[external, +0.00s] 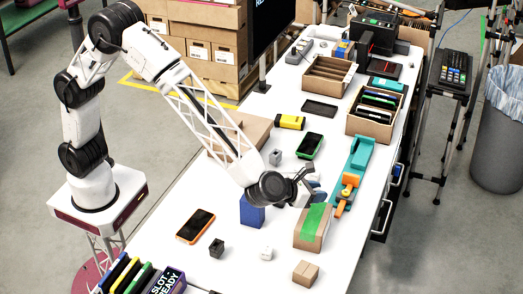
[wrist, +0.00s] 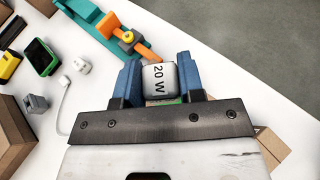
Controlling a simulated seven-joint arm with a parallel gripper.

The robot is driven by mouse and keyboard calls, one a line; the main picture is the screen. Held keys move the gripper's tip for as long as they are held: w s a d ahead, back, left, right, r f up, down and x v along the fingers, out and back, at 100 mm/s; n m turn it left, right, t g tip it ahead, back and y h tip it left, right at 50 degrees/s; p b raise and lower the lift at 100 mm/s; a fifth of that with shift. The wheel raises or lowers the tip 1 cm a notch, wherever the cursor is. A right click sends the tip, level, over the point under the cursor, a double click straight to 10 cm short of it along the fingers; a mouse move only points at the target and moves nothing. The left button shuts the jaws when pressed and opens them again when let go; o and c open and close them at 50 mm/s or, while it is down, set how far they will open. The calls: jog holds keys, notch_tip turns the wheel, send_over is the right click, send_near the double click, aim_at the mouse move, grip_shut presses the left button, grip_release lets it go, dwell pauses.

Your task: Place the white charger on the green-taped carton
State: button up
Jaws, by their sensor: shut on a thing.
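My gripper (wrist: 160,80) has blue fingers shut on a white charger (wrist: 160,77) marked "20 W". In the external view my gripper (external: 312,191) is at the far edge of the green-taped carton (external: 309,236), a brown box with a green strip across its tilted top. A sliver of green tape (wrist: 163,101) shows just below the charger in the wrist view, mostly hidden by my gripper. The held charger is hard to make out in the external view. I cannot tell whether it touches the carton.
A teal and orange tool (external: 350,178) lies right of my gripper. A blue box (external: 252,211) stands left of it. A small brown carton (external: 306,273) and a white cube (external: 266,252) are nearer the front. Another white plug with a cable (wrist: 83,66) lies on the table.

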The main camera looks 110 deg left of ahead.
aim_at(314, 217)
jog(key=shift+f, duration=1.55)
jog(key=shift+f, duration=0.1)
jog(key=shift+f, duration=1.8)
jog(key=shift+f, duration=0.1)
jog(key=o, duration=0.9)
jog(key=shift+v, duration=6.1)
